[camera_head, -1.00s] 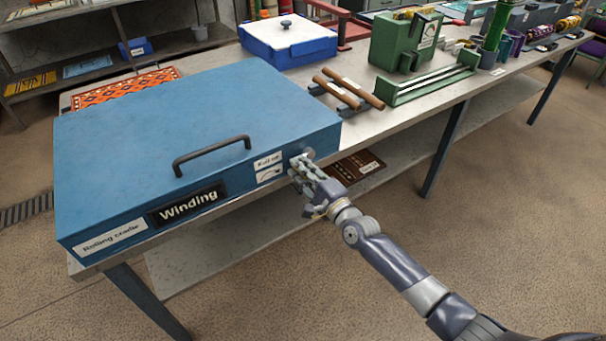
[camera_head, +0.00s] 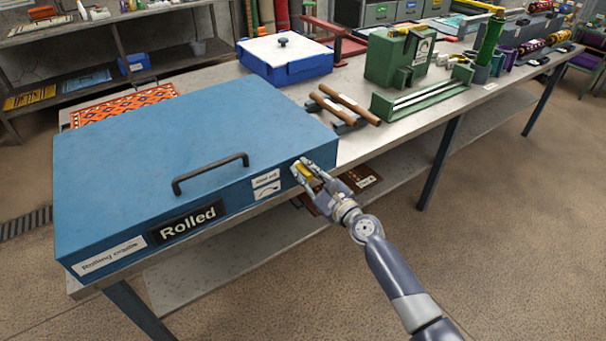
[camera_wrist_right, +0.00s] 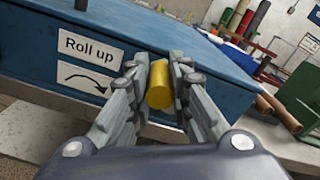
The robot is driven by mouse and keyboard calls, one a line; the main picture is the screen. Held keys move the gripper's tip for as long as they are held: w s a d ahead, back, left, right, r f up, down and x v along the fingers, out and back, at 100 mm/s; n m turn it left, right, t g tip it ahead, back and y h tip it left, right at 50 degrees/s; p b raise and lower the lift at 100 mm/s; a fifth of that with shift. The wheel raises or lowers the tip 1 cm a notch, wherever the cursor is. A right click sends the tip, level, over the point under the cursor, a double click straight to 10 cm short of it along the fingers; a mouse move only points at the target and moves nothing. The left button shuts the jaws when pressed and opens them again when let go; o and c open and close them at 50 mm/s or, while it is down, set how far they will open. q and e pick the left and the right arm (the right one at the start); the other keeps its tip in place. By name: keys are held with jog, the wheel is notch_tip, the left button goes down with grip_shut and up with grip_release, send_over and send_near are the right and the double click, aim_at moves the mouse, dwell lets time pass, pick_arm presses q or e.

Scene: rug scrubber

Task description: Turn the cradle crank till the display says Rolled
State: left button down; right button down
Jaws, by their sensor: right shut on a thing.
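The blue rolling cradle (camera_head: 120,130) sits on the near left end of the workbench with its lid down and a black handle (camera_head: 211,172) on top. Its display (camera_head: 188,221) reads "Rolled". My right gripper (camera_head: 303,168) is at the right end of the cradle's front face, shut on the yellow crank knob (camera_wrist_right: 160,86), which sits between its fingers in the right wrist view. The "Roll up" label (camera_wrist_right: 90,47) with a curved arrow is just left of the fingers. The rest of the crank is hidden behind the gripper. My left gripper is not in view.
Two brown rollers (camera_head: 345,106) lie right of the cradle, by a green frame (camera_head: 423,95) and a green machine (camera_head: 398,58). A blue box with a white lid (camera_head: 285,54) stands behind. A patterned rug (camera_head: 122,105) lies behind the cradle. The floor in front is clear.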

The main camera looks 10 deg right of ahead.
jog(key=shift+w+d+r+m+p, duration=0.2)
jog(key=shift+d+r+m+p, duration=0.25)
jog(key=shift+m, duration=0.55)
jog(key=shift+d+r, duration=0.1)
jog(key=c, duration=1.4)
grip_release()
jog(key=shift+w+d, duration=0.1)
jog(key=shift+c, duration=0.2)
jog(key=shift+s+f, duration=0.2)
jog(key=shift+s, duration=0.4)
jog(key=v, duration=1.1)
jog(key=shift+r, duration=0.2)
